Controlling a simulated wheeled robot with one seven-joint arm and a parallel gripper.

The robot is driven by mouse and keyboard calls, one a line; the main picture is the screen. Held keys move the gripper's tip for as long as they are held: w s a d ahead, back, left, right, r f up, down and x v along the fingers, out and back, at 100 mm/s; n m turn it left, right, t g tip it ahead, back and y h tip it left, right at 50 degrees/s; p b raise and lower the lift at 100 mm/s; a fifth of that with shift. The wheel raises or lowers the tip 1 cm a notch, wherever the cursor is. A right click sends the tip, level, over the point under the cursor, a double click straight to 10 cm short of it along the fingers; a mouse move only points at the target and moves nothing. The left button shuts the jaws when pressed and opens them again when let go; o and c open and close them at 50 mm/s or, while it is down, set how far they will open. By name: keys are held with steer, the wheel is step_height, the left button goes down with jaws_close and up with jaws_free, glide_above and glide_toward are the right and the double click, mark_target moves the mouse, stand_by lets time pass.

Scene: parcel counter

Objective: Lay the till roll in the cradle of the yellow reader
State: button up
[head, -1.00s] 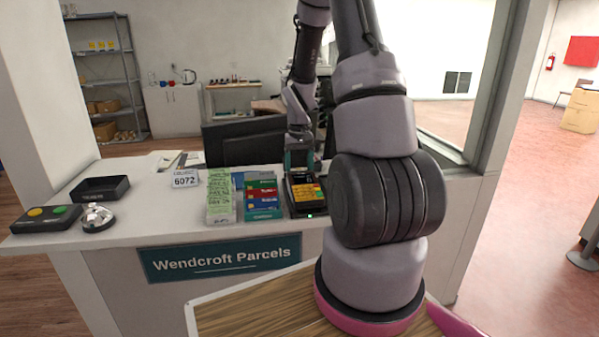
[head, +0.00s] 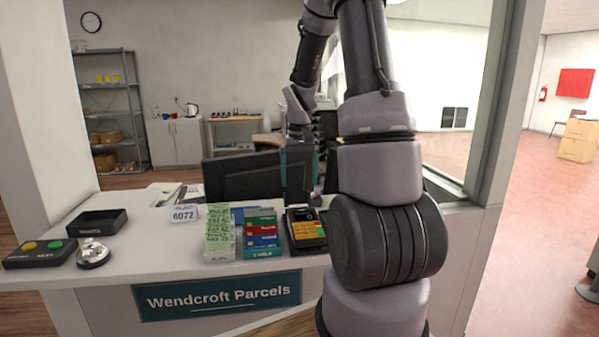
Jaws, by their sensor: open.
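The yellow reader (head: 306,231), a dark card terminal with yellow-orange parts, lies on the counter just left of my arm. I cannot make out its cradle at this size. My gripper (head: 301,198) is open and hangs above and behind the reader, in front of the dark monitor. Its fingers are small and dark here, and I see nothing held between them. I cannot make out the till roll in this view; my arm hides part of the counter on the right.
A rack of coloured cards (head: 262,234) and a stand of green slips (head: 219,234) stand close left of the reader. Further left are a number sign (head: 184,214), a black tray (head: 96,223), a bell (head: 94,254) and a button box (head: 39,253). A monitor (head: 240,178) stands behind.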

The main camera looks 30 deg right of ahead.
steer(key=s+a+r+t, duration=0.2)
steer(key=s+a+r, duration=0.1)
steer(key=r, duration=0.4)
steer(key=s+a+r+t, duration=0.1)
steer(key=s+a+r, duration=0.3)
steer(key=r, duration=0.3)
steer(key=s+a+r+t+y, duration=0.1)
steer(key=s+a+r+t, duration=0.1)
steer(key=s, duration=0.4)
steer(key=s+a+r+m+t+y, duration=0.1)
steer(key=s+a+r+t, duration=0.1)
steer(key=s+a+r, duration=0.2)
steer(key=s+r, duration=0.1)
steer(key=s, duration=0.1)
steer(key=shift+s+a, duration=0.25)
steer(key=shift+s, duration=0.1)
